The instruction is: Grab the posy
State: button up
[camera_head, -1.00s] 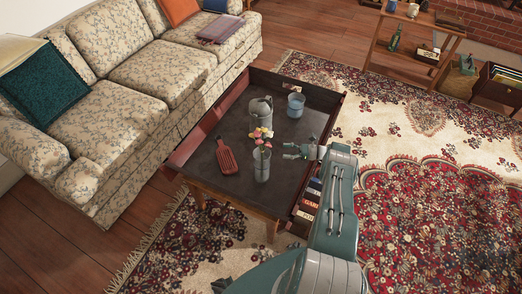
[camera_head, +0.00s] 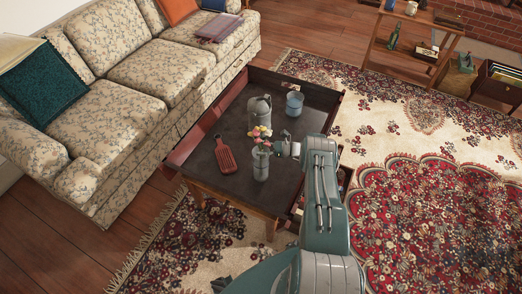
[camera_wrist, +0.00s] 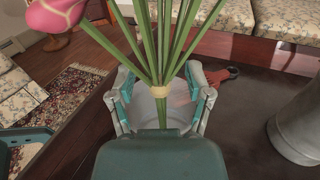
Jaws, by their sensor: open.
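The posy (camera_head: 260,136), pink and yellow flowers, stands in a grey vase (camera_head: 261,166) on the dark coffee table (camera_head: 205,180). In the wrist view its green stems (camera_wrist: 163,45) are tied by a pale yellow band (camera_wrist: 160,91), and a pink bloom (camera_wrist: 55,14) shows at upper left. My gripper (camera_head: 278,149) is at the right side of the posy in the head view. In the wrist view my gripper (camera_wrist: 160,97) is open, with one finger on each side of the stems and space between. The stems' lower ends are partly hidden by my gripper.
A grey jug (camera_head: 260,107) and a blue-grey cup (camera_head: 294,104) stand behind the vase. A red paddle-shaped board (camera_head: 225,156) lies left of it. The table has a raised reddish rim (camera_head: 200,132). A floral sofa (camera_head: 125,85) stands along the left.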

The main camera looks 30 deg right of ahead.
aim_at(261, 129)
grip_shut()
jog(key=shift+r, duration=0.15)
notch_tip(261, 129, up, 10)
jog(key=shift+f, duration=0.1)
dwell(0.5)
jog(key=shift+r, duration=2)
jog(key=shift+r, duration=2)
